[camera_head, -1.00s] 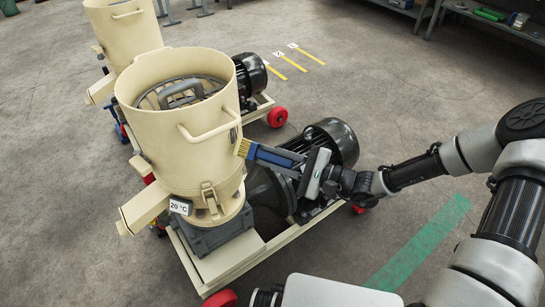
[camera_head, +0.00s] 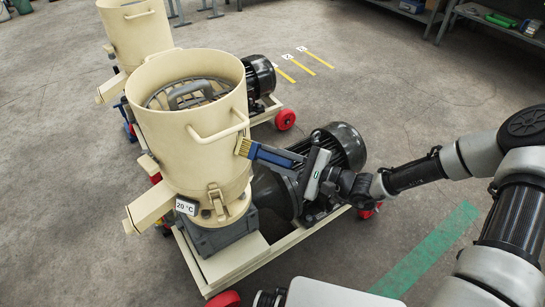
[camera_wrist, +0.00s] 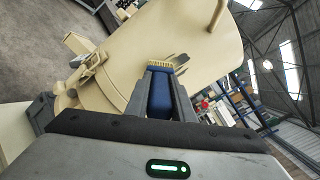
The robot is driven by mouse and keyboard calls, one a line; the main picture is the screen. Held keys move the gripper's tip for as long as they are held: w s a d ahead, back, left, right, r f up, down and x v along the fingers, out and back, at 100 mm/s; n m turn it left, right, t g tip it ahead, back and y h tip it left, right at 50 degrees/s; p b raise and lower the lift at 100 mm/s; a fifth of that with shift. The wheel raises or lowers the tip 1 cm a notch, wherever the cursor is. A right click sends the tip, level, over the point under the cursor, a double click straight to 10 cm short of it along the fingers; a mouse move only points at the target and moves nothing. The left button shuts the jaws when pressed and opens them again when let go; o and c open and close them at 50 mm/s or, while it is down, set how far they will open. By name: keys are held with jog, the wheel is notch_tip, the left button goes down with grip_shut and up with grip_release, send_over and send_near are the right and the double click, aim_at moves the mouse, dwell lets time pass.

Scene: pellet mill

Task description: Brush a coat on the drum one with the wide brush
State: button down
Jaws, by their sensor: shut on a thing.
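The near pellet mill has a cream drum (camera_head: 187,140) with a side handle, an open top and a grille inside. My gripper (camera_head: 292,164) is shut on the blue-handled wide brush (camera_head: 272,155), to the right of the drum. The brush's yellow bristles (camera_head: 244,147) point at the drum's right side, below the handle, and look to touch it or nearly so. In the wrist view the brush (camera_wrist: 160,92) lies between the fingers (camera_wrist: 159,95), bristles towards the drum wall (camera_wrist: 165,40). I cannot tell which drum is drum one.
A second cream mill (camera_head: 137,32) stands behind at upper left. A black motor (camera_head: 340,145) sits on the near mill's wheeled frame, just beside my gripper. A 20 °C tag (camera_head: 186,206) hangs at the drum's base. Open floor with a green stripe (camera_head: 428,250) lies to the right.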

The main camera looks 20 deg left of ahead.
jog(key=shift+r+p, duration=2.15)
jog(key=shift+r, duration=0.65)
jog(key=shift+w, duration=0.1)
jog(key=shift+w+d, duration=0.1)
jog(key=shift+w, duration=0.7)
jog(key=shift+f, duration=0.1)
jog(key=shift+f+b, duration=2.1)
jog(key=shift+f, duration=0.7)
jog(key=shift+r, duration=0.15)
